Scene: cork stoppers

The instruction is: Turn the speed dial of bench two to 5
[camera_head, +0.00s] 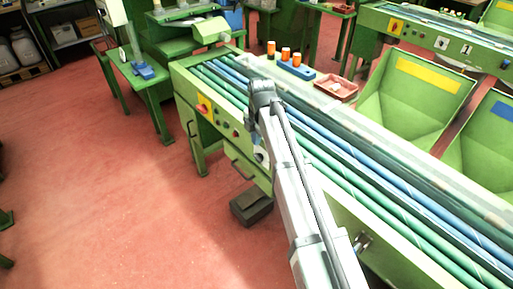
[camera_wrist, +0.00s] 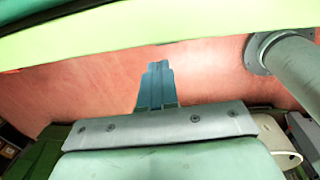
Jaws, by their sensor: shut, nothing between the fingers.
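The near green bench (camera_head: 182,85) has a front panel with a red knob on a yellow plate (camera_head: 203,105). Small dark and red controls (camera_head: 220,121) sit to its right. A pale round plate (camera_head: 260,156) shows beside my arm, partly hidden. I cannot read a speed dial, its setting or this bench's number. My gripper's end is turned away in the head view, over the near bench's front edge. In the wrist view its blue-grey fingers (camera_wrist: 157,68) are shut together and empty, with red floor behind them. No dial shows there.
Green and blue rollers (camera_head: 330,150) run along the near bench. Another bench (camera_head: 420,30) at the back right carries a "1" plate. A dark box (camera_head: 251,205) is on the floor. Open red floor lies left.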

